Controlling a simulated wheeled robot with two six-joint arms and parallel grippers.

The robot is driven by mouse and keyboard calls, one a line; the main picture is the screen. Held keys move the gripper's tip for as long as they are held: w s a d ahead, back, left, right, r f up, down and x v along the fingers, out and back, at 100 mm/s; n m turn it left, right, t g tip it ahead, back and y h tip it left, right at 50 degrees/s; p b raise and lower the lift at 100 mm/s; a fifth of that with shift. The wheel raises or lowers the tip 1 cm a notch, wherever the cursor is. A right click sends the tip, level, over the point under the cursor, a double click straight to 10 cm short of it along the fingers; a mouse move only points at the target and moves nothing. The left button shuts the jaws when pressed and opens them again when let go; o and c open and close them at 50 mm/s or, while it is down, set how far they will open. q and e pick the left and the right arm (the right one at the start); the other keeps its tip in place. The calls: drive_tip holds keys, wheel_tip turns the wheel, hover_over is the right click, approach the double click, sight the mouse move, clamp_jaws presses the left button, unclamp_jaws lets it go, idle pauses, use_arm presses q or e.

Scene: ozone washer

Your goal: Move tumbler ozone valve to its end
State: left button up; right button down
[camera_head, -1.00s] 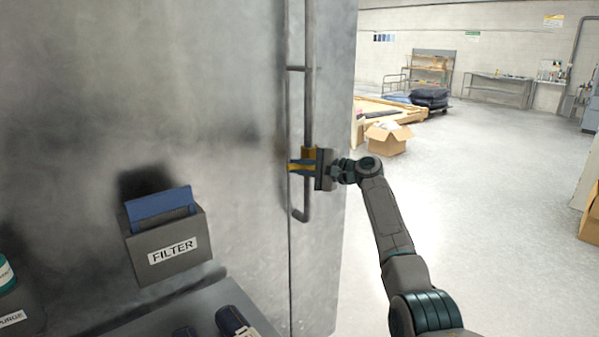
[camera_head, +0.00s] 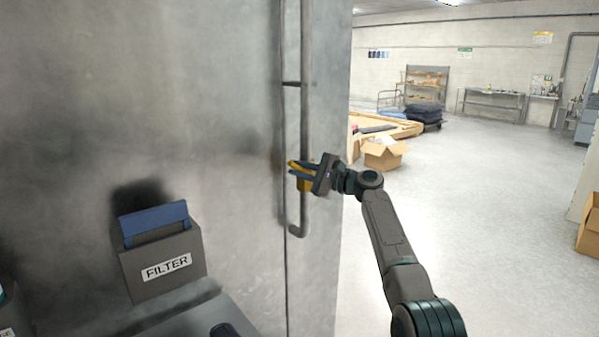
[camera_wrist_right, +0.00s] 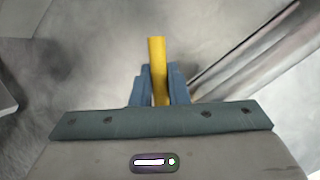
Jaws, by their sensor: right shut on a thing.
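A yellow bar-shaped lever (camera_wrist_right: 157,70), which looks like the valve's handle, stands between the two blue fingers of my right gripper in the right wrist view. My right gripper (camera_wrist_right: 158,88) is shut on it. In the head view the right gripper (camera_head: 298,172) is in front of the long vertical door handle, with yellow (camera_head: 304,185) showing at its fingers. The gripper body is tilted there. The valve's base and any label on it are hidden or too small to make out. My left gripper is not in view.
The long vertical metal handle (camera_head: 304,120) runs close behind the gripper on the grey metal cabinet (camera_head: 200,90). A box marked FILTER (camera_head: 160,285) is on the cabinet at lower left. An open carton (camera_head: 385,153) stands on the floor beyond.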

drive_tip(key=c, duration=1.4)
unclamp_jaws()
drive_tip(key=shift+s+d+f+b, duration=0.2)
drive_tip(key=shift+d+b, duration=0.1)
drive_tip(key=shift+d, duration=0.15)
drive_tip(key=b+v, duration=0.3)
drive_tip(key=v, duration=0.6)
drive_tip(key=shift+s+d, duration=0.25)
drive_tip(key=shift+d, duration=0.1)
drive_tip(key=shift+r, duration=0.15)
